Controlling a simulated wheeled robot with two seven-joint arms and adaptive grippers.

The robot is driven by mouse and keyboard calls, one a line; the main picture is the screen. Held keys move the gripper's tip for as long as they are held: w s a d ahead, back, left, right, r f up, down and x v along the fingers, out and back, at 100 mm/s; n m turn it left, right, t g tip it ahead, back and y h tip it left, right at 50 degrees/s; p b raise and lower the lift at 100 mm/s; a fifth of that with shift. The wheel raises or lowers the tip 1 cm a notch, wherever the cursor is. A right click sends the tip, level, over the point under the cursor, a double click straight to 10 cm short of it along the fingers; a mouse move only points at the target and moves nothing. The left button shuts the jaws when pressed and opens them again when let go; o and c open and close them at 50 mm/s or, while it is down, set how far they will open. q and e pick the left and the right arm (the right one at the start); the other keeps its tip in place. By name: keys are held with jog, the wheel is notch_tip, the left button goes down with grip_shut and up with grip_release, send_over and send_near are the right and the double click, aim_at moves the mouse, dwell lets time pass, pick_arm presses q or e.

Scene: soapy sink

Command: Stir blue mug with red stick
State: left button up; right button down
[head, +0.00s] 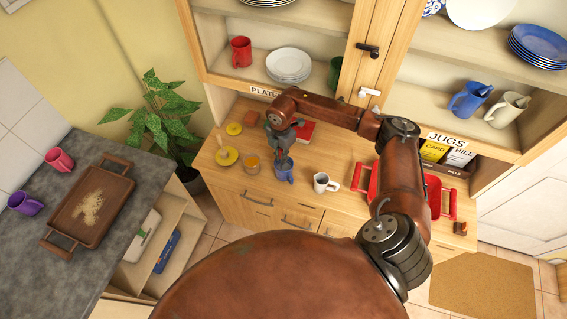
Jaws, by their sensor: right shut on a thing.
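The blue mug (284,173) stands upright on the wooden counter of the dresser, left of a white jug. My right gripper (283,150) points down directly over the mug's mouth. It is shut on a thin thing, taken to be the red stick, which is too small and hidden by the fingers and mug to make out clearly. How deep it reaches into the mug cannot be told. My left gripper is not in view.
A red tray (434,196) lies further right. Shelves with crockery hang above the counter.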

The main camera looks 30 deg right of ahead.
jog(key=shift+s+d, duration=0.35)
jog(key=shift+d, duration=0.05)
jog(key=shift+r, duration=0.1)
notch_tip(320, 180, up, 9)
jog(key=p, duration=0.5)
dwell(0.8)
jog(key=shift+p, duration=0.3)
dwell(0.4)
